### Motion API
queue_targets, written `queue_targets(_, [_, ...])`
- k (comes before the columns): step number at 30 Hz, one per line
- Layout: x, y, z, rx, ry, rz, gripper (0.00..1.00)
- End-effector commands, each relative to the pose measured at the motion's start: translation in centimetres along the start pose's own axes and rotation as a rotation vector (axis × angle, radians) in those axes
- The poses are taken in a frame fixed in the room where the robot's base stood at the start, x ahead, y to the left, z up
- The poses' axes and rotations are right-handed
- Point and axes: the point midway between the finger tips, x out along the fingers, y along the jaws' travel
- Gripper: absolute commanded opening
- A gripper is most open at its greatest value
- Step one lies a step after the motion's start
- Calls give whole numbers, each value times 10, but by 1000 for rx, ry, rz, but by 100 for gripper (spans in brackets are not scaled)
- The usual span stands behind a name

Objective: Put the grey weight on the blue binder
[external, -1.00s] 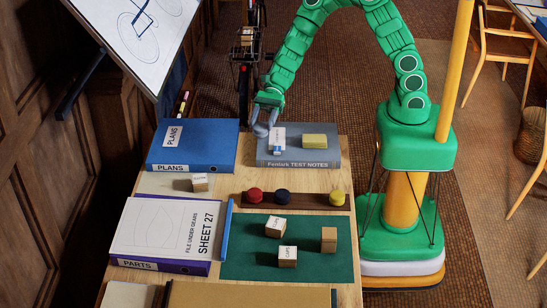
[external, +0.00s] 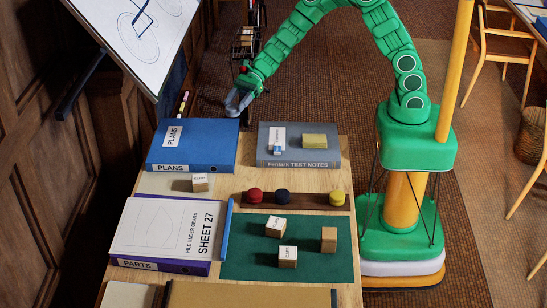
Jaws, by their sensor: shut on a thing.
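The blue binder (external: 215,148), labelled PLANS, lies flat at the far left of the table. My gripper (external: 236,105) is raised just beyond the binder's far right corner in the external view. It is shut on the grey weight (external: 232,101), which is small here and hard to separate from the grey fingers. The weight appears off the table and apart from the binder.
A wooden block (external: 200,183) and a rack with three knobs (external: 315,201) are nearer. A tilted drawing board (external: 125,35) overhangs at upper left.

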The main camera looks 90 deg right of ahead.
Motion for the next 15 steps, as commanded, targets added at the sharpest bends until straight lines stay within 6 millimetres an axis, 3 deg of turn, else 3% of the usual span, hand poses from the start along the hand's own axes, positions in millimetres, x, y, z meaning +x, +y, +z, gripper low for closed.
queue_targets(9, [32,-33,-8,-2,1,-1,2])
queue_targets(15, [49,-44,-23,2,2,0,2])
